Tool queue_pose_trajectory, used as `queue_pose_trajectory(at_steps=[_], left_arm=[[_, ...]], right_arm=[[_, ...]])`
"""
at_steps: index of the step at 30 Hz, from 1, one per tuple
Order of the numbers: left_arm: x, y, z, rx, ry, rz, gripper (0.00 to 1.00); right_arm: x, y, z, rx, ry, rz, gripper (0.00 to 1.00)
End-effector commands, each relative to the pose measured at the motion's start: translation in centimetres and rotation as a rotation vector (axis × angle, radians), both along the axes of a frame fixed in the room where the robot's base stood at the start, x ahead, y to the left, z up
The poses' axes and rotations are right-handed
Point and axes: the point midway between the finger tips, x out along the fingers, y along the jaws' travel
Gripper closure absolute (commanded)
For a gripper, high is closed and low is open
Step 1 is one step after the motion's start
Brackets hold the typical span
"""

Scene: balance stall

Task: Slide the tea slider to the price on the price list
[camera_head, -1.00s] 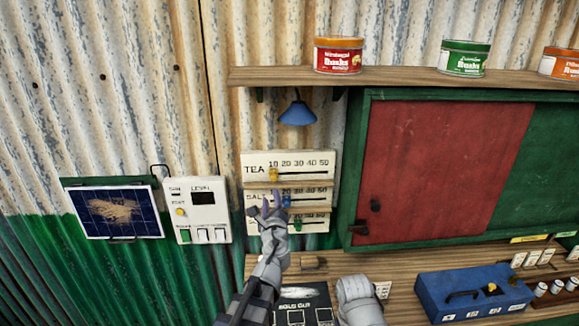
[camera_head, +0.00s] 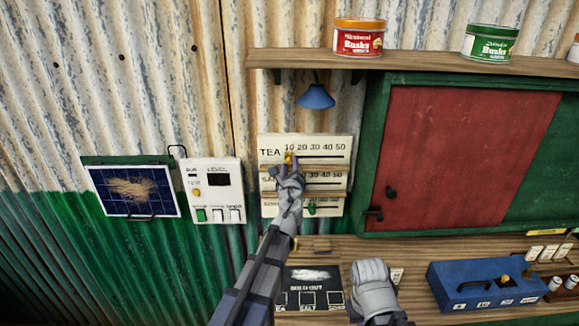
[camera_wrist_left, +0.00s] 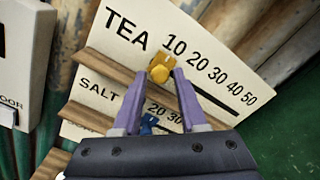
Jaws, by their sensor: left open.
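The tea slider (camera_head: 289,157) is a yellow knob under the 10 on the cream TEA panel (camera_head: 326,146), whose scale runs from 10 to 50. It also shows in the left wrist view (camera_wrist_left: 160,68). My left gripper (camera_head: 290,161) is open, its purple fingertips on either side of the yellow knob; I cannot tell whether they touch it. My right gripper (camera_head: 372,287) is low, in front of the counter; its fingers are hidden. A black board (camera_head: 313,278) has a chalk smear and boxes labelled for goods; I cannot read a price list.
Below are the SALT row with a blue knob (camera_wrist_left: 148,123) and a third row with a green knob (camera_head: 311,208). A blue lamp (camera_head: 316,96) hangs above. A switch box (camera_head: 214,190) is left, a red panel (camera_head: 450,150) right, a blue box (camera_head: 485,284) on the counter.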

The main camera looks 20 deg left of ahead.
Motion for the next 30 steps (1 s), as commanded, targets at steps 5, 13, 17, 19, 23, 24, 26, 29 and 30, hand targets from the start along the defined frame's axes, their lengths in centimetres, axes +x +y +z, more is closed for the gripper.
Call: queue_pose_trajectory(at_steps=[5,13,17,19,23,24,26,29,30], left_arm=[[0.07,0.05,0.00,0.000,0.000,0.000,0.58],[0.05,0.05,0.00,0.000,0.000,0.000,0.82],[0.05,0.05,0.00,0.000,0.000,0.000,0.96],[0.05,0.05,0.00,0.000,0.000,0.000,1.00],[0.04,0.05,0.00,-0.001,0.000,0.000,1.00],[0.04,0.05,0.00,-0.001,0.000,0.000,1.00],[0.04,0.05,0.00,-0.001,0.000,0.000,1.00],[0.04,0.06,-0.01,-0.001,0.000,0.000,1.00],[0.04,0.06,-0.01,-0.001,0.000,0.000,1.00]], right_arm=[[0.00,0.00,0.00,0.000,0.000,0.000,1.00],[0.00,0.00,0.00,0.000,0.000,0.000,1.00],[0.00,0.00,0.00,0.000,0.000,0.000,1.00],[0.00,0.00,0.00,0.000,0.000,0.000,1.00],[0.00,0.00,0.00,0.000,0.000,0.000,1.00],[0.00,0.00,0.00,0.000,0.000,0.000,1.00],[0.00,0.00,0.00,0.000,0.000,0.000,1.00],[0.00,0.00,-0.01,0.000,0.000,0.000,1.00],[0.00,0.00,-0.01,0.000,0.000,0.000,1.00]])
